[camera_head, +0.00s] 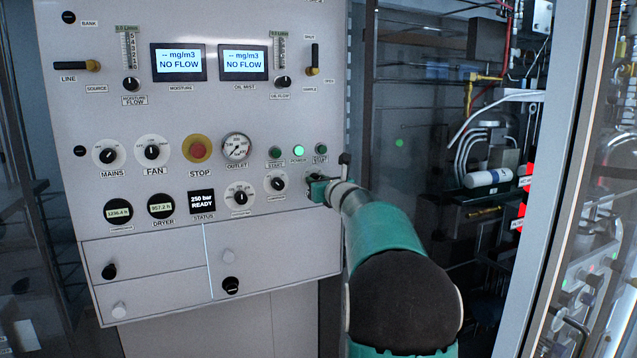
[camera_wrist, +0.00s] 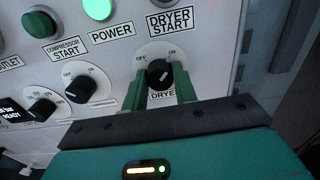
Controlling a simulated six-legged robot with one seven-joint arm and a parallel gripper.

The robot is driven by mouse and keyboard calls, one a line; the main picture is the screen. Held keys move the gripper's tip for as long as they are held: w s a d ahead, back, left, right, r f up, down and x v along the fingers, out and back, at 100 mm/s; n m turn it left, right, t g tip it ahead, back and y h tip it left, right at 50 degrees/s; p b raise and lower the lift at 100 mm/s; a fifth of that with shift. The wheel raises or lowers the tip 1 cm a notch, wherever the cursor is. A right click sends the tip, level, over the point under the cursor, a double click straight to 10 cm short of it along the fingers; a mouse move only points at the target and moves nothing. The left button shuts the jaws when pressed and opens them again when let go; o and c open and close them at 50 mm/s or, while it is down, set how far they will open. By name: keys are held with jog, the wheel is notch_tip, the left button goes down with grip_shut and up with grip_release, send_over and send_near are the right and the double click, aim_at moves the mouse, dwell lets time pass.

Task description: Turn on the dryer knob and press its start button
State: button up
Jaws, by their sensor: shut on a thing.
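The black dryer knob (camera_wrist: 159,72) sits on a round white dial marked OFF and ON in the wrist view. My gripper (camera_wrist: 158,84) is shut on it, one green finger on each side. The knob's white mark seems to lean to the upper right, but the fingers crowd it and I cannot be sure of its setting. In the head view my gripper (camera_head: 318,189) is at the panel's lower right and hides this knob. The dryer start button (camera_head: 321,149) is dark green, above my gripper.
The lit green power lamp (camera_head: 299,150) and compressor start button (camera_head: 275,152) are left of the start button. A compressor knob (camera_head: 276,183) is close left of my gripper. The red stop button (camera_head: 197,149) is farther left. A door frame (camera_head: 560,165) stands at right.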

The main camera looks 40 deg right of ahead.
dwell(0.3)
jog(key=o, duration=1)
jog(key=shift+s, duration=0.1)
jog(key=v, duration=1.3)
jog(key=shift+s+a, duration=0.1)
jog(key=shift+s, duration=0.2)
jog(key=shift+s, duration=0.1)
